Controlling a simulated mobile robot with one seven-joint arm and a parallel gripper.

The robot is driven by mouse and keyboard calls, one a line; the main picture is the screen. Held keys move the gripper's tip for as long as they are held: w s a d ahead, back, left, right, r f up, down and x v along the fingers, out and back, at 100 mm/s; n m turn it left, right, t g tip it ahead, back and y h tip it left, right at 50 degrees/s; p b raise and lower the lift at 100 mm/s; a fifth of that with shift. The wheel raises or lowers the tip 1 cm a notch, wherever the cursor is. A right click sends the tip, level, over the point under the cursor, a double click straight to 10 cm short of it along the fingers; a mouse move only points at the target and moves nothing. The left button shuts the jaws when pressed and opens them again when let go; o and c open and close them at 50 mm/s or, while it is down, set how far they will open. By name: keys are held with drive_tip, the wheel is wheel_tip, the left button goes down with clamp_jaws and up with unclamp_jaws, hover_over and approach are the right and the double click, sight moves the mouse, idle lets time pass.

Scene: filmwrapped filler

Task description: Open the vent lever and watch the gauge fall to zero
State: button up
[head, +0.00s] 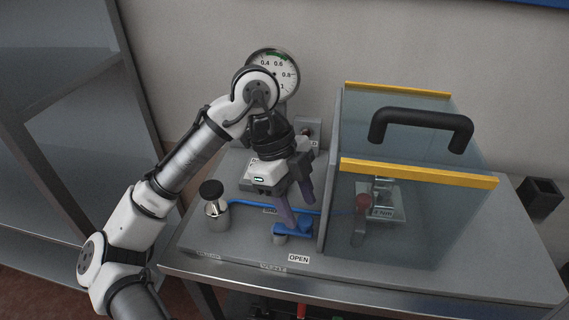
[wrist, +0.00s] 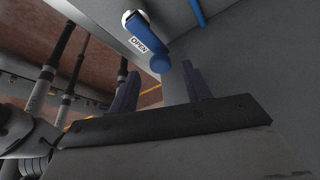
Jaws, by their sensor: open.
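The blue vent lever (head: 292,230) sits on a small valve on the grey bench top, left of the clear-walled box. In the wrist view the lever (wrist: 148,34) ends in a round knob, beside an OPEN label (wrist: 138,45). In the wrist view the knob appears just beyond the open fingers (wrist: 160,82), not clasped. The round gauge (head: 285,66) on the back is partly hidden by my arm, so its needle cannot be read.
The clear box (head: 420,225) with yellow edges (head: 420,173) and a black handle (head: 420,122) stands close right of my gripper. A black-knobbed metal post (head: 214,209) stands left. A blue tube (head: 248,203) runs across the bench. The front bench strip is mostly clear.

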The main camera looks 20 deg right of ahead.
drive_tip(key=v, duration=1.1)
drive_tip(key=shift+r, duration=0.3)
drive_tip(key=shift+a, duration=0.1)
